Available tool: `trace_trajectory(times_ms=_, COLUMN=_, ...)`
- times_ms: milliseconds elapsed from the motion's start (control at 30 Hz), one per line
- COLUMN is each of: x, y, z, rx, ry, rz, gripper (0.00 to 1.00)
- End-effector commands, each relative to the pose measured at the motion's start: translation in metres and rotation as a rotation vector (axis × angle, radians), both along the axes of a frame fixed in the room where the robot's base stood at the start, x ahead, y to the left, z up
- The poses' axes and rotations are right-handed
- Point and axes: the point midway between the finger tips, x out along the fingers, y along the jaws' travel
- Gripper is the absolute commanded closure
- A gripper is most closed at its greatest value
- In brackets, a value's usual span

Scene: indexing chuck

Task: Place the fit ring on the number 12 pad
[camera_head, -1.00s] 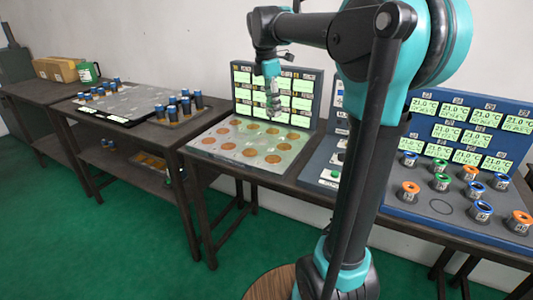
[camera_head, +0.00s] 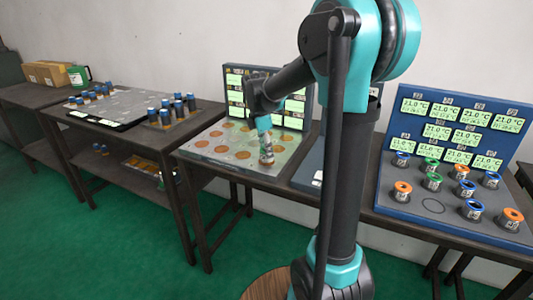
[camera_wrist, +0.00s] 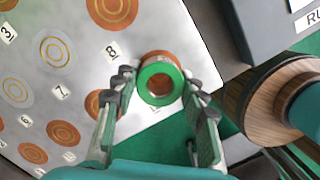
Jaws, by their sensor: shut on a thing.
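A green-topped ring (camera_wrist: 153,70) with a round hole is held between the fingers of my gripper (camera_wrist: 161,86) in the wrist view. In the head view my gripper (camera_head: 266,150) points down over the front right part of the grey pad board (camera_head: 212,160). A copper-coloured pad (camera_wrist: 157,56) shows partly from behind the ring, which looks close to it; I cannot tell whether they touch. Labels 3, 7 and 8 are readable on the board in the wrist view. I cannot make out the 12; a label beneath the ring is mostly covered.
Lit screens (camera_head: 236,95) stand behind the pad board. A blue stand (camera_head: 432,204) on the right holds several orange, green and blue-topped rings. A table on the left carries a tray (camera_head: 95,118) and several blue-capped cylinders. Green floor lies in front.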

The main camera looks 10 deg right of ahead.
Motion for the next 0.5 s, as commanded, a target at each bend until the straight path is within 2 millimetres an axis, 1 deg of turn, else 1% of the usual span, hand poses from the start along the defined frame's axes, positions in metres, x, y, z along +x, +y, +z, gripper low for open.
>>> trace_trajectory(times_ms=100, x=0.0001, y=0.0, z=-0.0068, rx=0.0, ry=0.0, rz=0.0, gripper=1.0)
trace_trajectory(times_ms=367, x=0.0, y=0.0, z=-0.0073, rx=0.0, ry=0.0, rz=0.0, gripper=1.0)
trace_trajectory(times_ms=500, x=-0.0001, y=-0.0001, z=-0.0111, rx=0.0, ry=0.0, rz=0.0, gripper=1.0)
